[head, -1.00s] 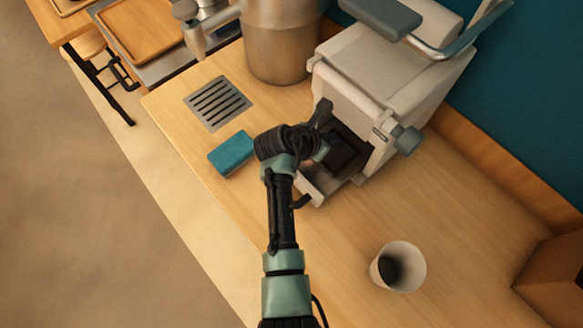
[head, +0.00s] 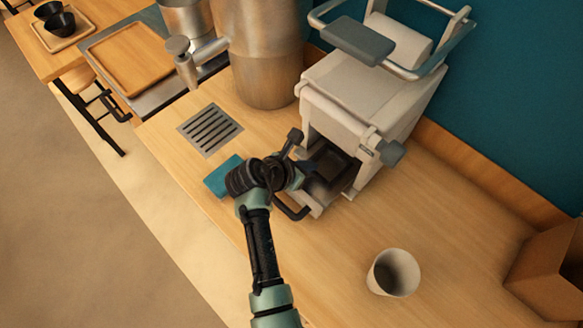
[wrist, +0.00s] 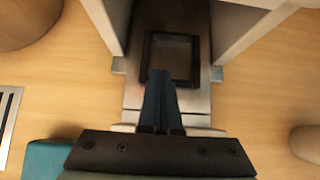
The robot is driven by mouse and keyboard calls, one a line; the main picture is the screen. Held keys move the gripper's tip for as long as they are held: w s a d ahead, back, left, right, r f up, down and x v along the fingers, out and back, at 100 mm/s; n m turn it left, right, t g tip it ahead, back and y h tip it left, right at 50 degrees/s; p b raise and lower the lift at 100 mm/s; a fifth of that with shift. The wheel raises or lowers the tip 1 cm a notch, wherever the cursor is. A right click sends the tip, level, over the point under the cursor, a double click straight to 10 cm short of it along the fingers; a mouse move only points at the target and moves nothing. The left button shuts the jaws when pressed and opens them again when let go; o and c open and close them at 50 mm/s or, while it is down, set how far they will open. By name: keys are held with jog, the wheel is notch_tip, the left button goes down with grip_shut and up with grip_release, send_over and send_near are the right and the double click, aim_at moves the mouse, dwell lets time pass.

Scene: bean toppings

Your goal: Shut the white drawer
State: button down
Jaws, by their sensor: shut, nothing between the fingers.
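The white drawer (head: 327,198) sticks out of the front of the white machine (head: 365,105) on the counter, with a dark square tray (head: 331,166) in it. A dark handle (head: 291,211) shows at its front. My gripper (wrist: 161,76) is shut and empty. In the wrist view its fingers lie over the drawer (wrist: 187,100), pointing toward the dark tray (wrist: 174,57). In the head view my wrist covers part of the drawer's front left side. I cannot tell whether the fingers touch the drawer.
A teal block (head: 222,177) lies just left of my wrist. A metal drain grate (head: 210,130) and a large metal container (head: 258,55) stand behind it. A white cup (head: 393,273) stands at front right, and a cardboard box (head: 548,268) at far right. The counter between cup and machine is clear.

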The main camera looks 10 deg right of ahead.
aim_at(337, 175)
jog(key=s+a+r+p, duration=0.1)
jog(key=s, duration=0.2)
jog(key=s+a+r+p, duration=0.1)
jog(key=s+a+r, duration=0.1)
jog(key=s, duration=0.1)
jog(key=s+a+r+p, duration=0.1)
jog(key=s, duration=0.2)
jog(key=shift+s+a+r+p, duration=0.15)
jog(key=shift+s+r+p, duration=0.1)
jog(key=shift+s+p, duration=0.1)
jog(key=shift+f, duration=0.2)
jog(key=x, duration=1)
jog(key=shift+r, duration=0.2)
jog(key=shift+w, duration=0.1)
jog(key=w+d, duration=0.2)
jog(key=d, duration=0.2)
jog(key=shift+w+d+b, duration=0.1)
jog(key=shift+w+b, duration=0.2)
jog(key=shift+w, duration=0.1)
jog(key=shift+r, duration=0.1)
